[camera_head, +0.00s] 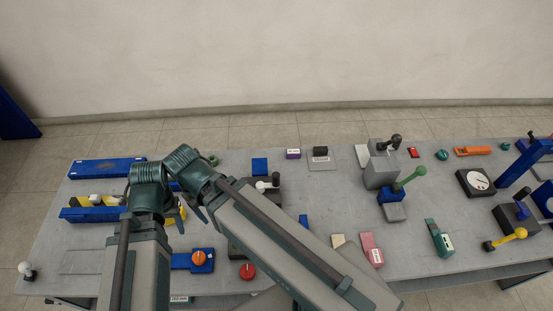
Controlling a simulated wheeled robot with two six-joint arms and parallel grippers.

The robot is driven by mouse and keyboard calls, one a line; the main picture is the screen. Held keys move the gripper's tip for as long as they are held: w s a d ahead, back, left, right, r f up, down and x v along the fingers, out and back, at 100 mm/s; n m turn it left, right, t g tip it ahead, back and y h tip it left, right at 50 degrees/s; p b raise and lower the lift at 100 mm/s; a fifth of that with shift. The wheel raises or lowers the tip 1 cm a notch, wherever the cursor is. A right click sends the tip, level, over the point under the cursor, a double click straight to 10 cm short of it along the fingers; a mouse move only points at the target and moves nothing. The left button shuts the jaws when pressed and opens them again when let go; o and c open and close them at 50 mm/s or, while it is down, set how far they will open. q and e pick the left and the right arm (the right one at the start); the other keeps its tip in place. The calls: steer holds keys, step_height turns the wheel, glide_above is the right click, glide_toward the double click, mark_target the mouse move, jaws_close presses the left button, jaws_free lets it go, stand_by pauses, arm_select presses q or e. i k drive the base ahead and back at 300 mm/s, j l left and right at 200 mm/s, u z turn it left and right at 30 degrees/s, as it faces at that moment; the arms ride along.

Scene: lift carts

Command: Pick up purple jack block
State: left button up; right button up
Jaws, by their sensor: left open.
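The purple jack block (293,153) is a small block with a pale label on its front. It lies near the back edge of the grey table, left of a black block on a grey plate. My left gripper (192,218) is open, partly hidden under my folded arm, over the left part of the table. It is well to the left of the purple block and nearer the front, apart from it. My right gripper is not in view.
A blue block (260,166) lies left of the purple block. A black block (320,151) is close on its right. A grey lever fixture (381,172) stands further right. My arm links cover much of the table's front middle.

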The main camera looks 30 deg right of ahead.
mark_target(295, 153)
steer(key=l+z, duration=0.25)
steer(key=z, duration=0.2)
steer(key=l+z, duration=0.25)
steer(key=z, duration=0.25)
steer(key=i+l+z, duration=0.1)
steer(key=z, duration=0.35)
steer(key=l, duration=0.1)
